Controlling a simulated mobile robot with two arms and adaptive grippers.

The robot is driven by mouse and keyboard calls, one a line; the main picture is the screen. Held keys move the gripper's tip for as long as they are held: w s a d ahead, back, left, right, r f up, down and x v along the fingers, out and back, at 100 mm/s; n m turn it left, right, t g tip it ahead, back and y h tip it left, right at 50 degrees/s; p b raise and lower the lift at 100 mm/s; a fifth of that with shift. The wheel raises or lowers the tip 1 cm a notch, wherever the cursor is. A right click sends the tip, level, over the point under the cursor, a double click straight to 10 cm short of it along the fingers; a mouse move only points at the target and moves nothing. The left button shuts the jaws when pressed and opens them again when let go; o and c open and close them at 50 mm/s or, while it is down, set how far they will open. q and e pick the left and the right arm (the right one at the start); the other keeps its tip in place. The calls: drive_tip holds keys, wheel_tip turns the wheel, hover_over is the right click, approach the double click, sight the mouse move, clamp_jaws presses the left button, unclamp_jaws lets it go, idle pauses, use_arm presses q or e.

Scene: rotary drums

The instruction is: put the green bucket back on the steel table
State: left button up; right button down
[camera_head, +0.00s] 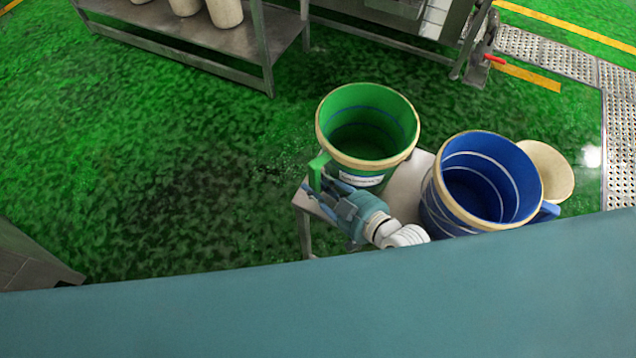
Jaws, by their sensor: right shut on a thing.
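The green bucket (362,152) is upright, with a beige rim and a white label, and looks empty. It shows over the far left part of the small steel table (404,188). I cannot tell whether its base touches the tabletop, as the base is partly hidden. My right gripper (322,188) is shut on the green bucket's handle (318,170), at the bucket's near left side. My left gripper is not in view.
A blue bucket (480,190) with a beige rim stands on the table to the right, close to the green one. A beige round container (549,170) is behind it. A steel shelf (210,32) with pale containers stands at the back left. Green floor is clear on the left.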

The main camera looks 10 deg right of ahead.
idle(0.3)
drive_tip(key=c, duration=1.4)
unclamp_jaws()
drive_tip(key=shift+f, duration=0.2)
drive_tip(key=shift+c, duration=0.2)
drive_tip(key=shift+r, duration=0.2)
drive_tip(key=b+v, duration=0.1)
drive_tip(key=v, duration=1.1)
drive_tip(key=shift+f, duration=0.15)
